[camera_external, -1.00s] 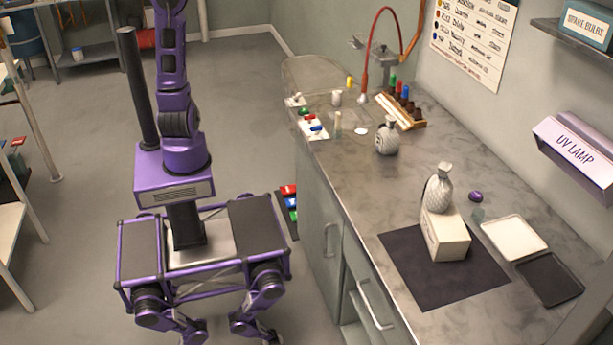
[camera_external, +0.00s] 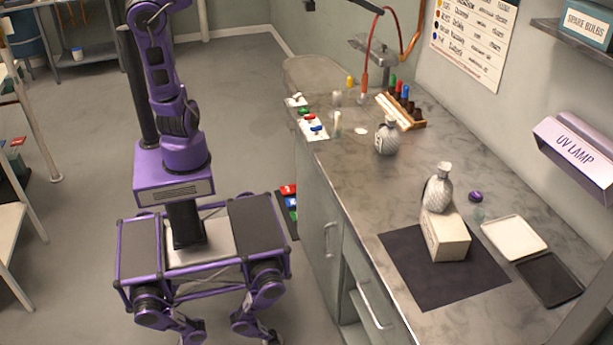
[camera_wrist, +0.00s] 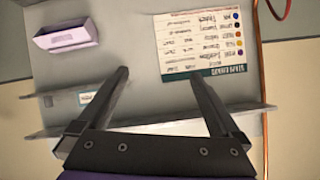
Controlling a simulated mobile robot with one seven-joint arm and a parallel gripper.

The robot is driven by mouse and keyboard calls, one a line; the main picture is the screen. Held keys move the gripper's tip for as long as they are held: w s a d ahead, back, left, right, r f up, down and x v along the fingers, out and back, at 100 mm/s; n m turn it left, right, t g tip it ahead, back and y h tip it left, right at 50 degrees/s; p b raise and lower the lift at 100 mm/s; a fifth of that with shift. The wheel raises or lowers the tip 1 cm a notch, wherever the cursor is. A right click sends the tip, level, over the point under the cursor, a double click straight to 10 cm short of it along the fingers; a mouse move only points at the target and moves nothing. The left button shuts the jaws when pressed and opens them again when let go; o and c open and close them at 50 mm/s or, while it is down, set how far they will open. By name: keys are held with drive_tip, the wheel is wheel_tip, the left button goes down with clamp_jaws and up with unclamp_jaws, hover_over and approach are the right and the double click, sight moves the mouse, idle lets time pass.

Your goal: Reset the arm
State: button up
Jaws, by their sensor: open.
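My arm (camera_external: 158,75) is purple and rises from my base in the external view, with its upper part cut off by the top edge. My gripper (camera_wrist: 158,74) shows in the wrist view with two dark fingers spread wide apart. Nothing is between them, and they point towards the wall with its chart. In the external view, dark parts that look like the gripper's fingers show at the top edge, above the far end of the counter; the rest is out of frame.
The wall chart (camera_external: 474,40), the UV lamp box (camera_external: 575,150) and a shelf (camera_external: 580,32) are on the right wall. Open floor lies left of me.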

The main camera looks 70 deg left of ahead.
drive_tip(key=s+a+f+n+g, duration=0.1)
drive_tip(key=s+a+f+g, duration=0.2)
drive_tip(key=s+f, duration=1)
drive_tip(key=s+a+f+n+g+b, duration=0.1)
drive_tip(key=s+a+f+g, duration=0.2)
drive_tip(key=s+a+f, duration=0.6)
drive_tip(key=s+f, duration=0.5)
drive_tip(key=shift+s+a+g+h, duration=0.15)
drive_tip(key=shift+s+g+h, duration=0.15)
drive_tip(key=shift+s+g, duration=0.1)
